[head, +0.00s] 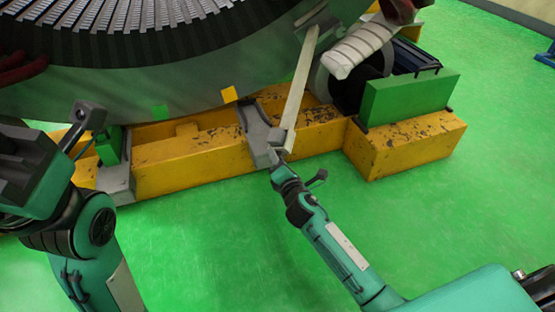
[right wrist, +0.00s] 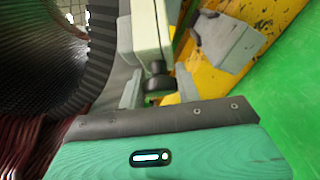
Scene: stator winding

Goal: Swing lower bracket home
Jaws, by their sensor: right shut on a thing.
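A long pale bar (head: 300,85), which looks like the lower bracket, slants from a grey plate at the stator's lower right down to the yellow base. My right gripper (head: 279,156) is at its lower end. In the right wrist view, the pale bar (right wrist: 147,30) ends at a dark knob (right wrist: 158,78); my right gripper (right wrist: 160,92) is shut on this knob, its fingers on either side. A grey support (head: 257,130) on the yellow base is just left of the bar's lower end. My left arm is at the left edge; its fingers cannot be made out.
The large stator (head: 150,75) fills the upper left. The yellow base (head: 190,165) runs beneath it. A green box (head: 410,97) and a pale ribbed cylinder (head: 360,48) are to the right of the bar. The green floor (head: 240,245) in front is clear apart from my arms.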

